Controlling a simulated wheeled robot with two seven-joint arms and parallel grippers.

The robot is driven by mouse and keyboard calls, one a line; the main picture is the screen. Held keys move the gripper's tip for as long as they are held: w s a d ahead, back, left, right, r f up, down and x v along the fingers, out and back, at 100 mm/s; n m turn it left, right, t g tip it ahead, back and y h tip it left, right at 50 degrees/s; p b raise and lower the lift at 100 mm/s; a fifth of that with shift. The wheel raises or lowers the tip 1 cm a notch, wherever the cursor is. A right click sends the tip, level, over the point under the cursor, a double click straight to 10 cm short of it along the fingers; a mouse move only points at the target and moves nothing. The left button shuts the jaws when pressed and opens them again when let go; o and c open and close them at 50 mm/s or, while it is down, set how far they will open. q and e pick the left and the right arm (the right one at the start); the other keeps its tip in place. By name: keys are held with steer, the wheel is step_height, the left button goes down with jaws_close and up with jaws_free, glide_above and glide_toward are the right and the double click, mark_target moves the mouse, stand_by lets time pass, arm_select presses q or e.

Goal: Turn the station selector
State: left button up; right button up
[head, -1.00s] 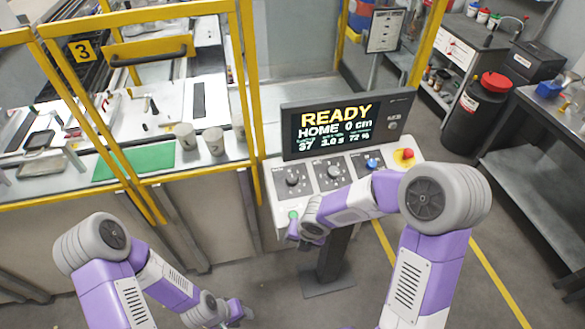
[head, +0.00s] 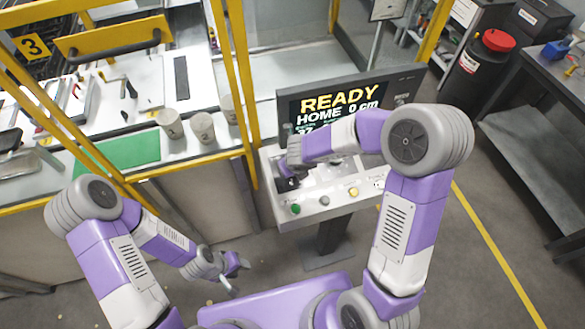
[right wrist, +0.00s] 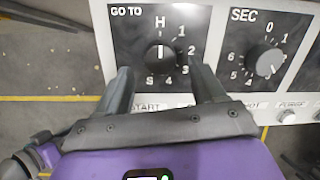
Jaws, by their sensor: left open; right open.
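The station selector is the black GO TO knob (right wrist: 160,57) on the sloped control panel (head: 318,207); its white mark points up at H. In the head view my right gripper (head: 286,182) is over the panel's left part and hides the knob. In the right wrist view the open right gripper (right wrist: 163,82) has one finger to each side below the knob, with nothing between the fingers. Whether a finger touches the knob cannot be told. My left gripper (head: 238,264) is open and empty, low in front of the bench, away from the panel.
The SEC knob (right wrist: 265,59) is right of the selector. A green button (head: 295,209) and a yellow button (head: 353,192) are on the panel's front edge. The READY / HOME 0 cm screen (head: 337,108) rises behind. A yellow frame post (head: 243,95) stands left.

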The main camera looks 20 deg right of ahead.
steer(key=x, duration=0.2)
steer(key=shift+w+f, duration=0.15)
steer(key=shift+f, duration=0.15)
steer(key=c, duration=1.1)
steer(key=shift+o, duration=0.2)
steer(key=shift+b, duration=0.3)
